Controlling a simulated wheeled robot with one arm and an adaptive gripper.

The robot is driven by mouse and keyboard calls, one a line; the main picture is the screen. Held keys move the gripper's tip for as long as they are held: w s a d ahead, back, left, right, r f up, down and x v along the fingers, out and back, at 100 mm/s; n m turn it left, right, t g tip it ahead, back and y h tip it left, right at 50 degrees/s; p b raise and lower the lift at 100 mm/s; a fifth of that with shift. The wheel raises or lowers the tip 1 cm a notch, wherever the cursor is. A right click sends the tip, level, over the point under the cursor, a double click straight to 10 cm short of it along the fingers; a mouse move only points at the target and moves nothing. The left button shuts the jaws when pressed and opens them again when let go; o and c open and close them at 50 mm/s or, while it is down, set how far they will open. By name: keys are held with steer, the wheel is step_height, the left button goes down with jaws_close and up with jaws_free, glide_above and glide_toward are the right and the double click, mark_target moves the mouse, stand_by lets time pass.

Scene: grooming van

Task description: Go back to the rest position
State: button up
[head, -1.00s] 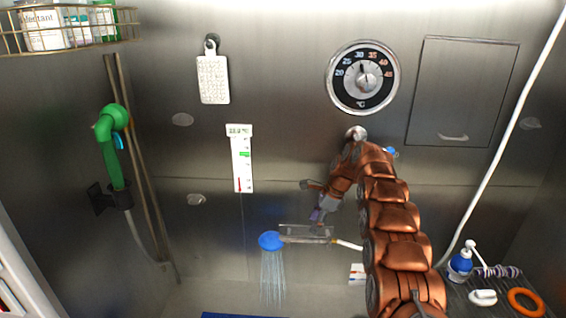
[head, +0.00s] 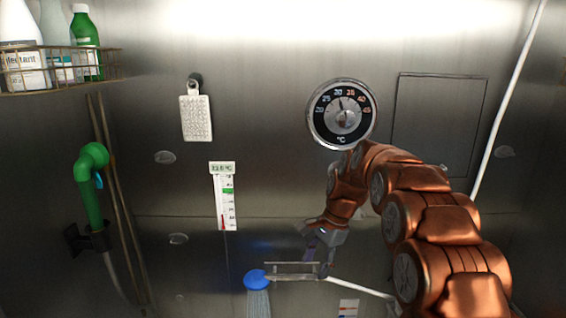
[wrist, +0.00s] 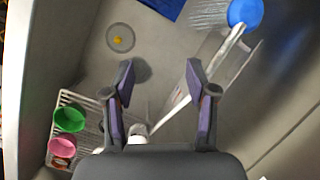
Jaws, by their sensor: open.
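My gripper (head: 318,262) is open and empty. In the head view it hangs in front of the steel wall, just above the shower bracket (head: 290,265). In the wrist view my gripper (wrist: 160,98) has its two fingers spread, with the tub floor far below between them. The blue shower head (head: 257,280) runs water to the left of the gripper. It also shows at the top of the wrist view (wrist: 245,12). My copper arm covers part of the wall at the right.
A temperature dial (head: 341,113) is on the wall behind my arm. A green sprayer (head: 91,185) and a wire basket (head: 75,70) with bottles are at the left. A rack with cups (wrist: 69,118) stands below.

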steer(key=s+d+n+h, duration=0.1)
steer(key=s+d+n, duration=0.2)
steer(key=s, duration=1.1)
steer(key=s+d+f+n+h, duration=0.1)
steer(key=s+d+n, duration=0.2)
steer(key=s, duration=1.1)
steer(key=s+d+n+g+h, duration=0.1)
steer(key=s+d+n, duration=0.2)
steer(key=s, duration=1)
steer(key=n, duration=0.2)
steer(key=shift+s+d+f+n, duration=0.3)
steer(key=shift+s+f, duration=0.1)
steer(key=shift+c, duration=0.3)
